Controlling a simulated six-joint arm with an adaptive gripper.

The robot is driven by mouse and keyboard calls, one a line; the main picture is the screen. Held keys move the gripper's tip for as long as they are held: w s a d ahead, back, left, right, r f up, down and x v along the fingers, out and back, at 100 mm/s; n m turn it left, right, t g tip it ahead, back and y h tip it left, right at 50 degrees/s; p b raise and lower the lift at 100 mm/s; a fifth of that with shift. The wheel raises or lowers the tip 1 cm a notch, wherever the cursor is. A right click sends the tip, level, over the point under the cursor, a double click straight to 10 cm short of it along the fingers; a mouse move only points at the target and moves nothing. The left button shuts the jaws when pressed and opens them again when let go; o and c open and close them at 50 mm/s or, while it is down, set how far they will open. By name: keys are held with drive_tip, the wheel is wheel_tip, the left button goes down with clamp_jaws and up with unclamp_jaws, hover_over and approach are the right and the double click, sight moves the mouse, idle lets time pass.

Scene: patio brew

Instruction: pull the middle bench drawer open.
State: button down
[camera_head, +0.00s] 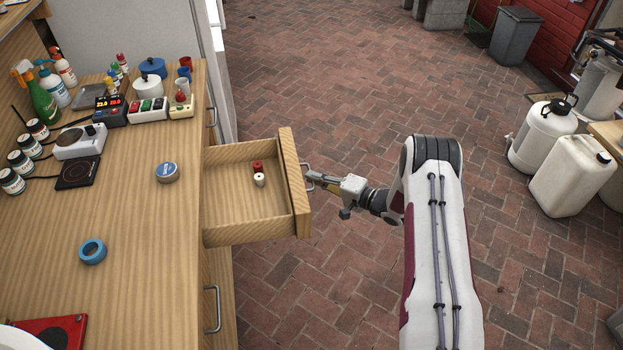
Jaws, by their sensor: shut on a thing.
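The middle bench drawer (298,183) stands pulled out from the wooden bench, and its inside shows. A small red item and a small white item (259,180) lie in it near the front. The drawer's metal handle (306,167) is on its front face. My gripper (314,180) is at this handle, to the right of the drawer front, and is shut on it. The fingertips are small in the picture and partly merge with the handle.
The bench top (140,215) holds a blue tape roll (92,251), a round tin (167,172), bottles and small devices. Another handle (212,309) is nearer on the bench front. White containers (571,175) stand at the right. The brick floor between is clear.

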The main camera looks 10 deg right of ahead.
drive_tip(key=c, duration=2.2)
unclamp_jaws()
drive_tip(key=shift+d, duration=0.1)
drive_tip(key=shift+v, duration=5.95)
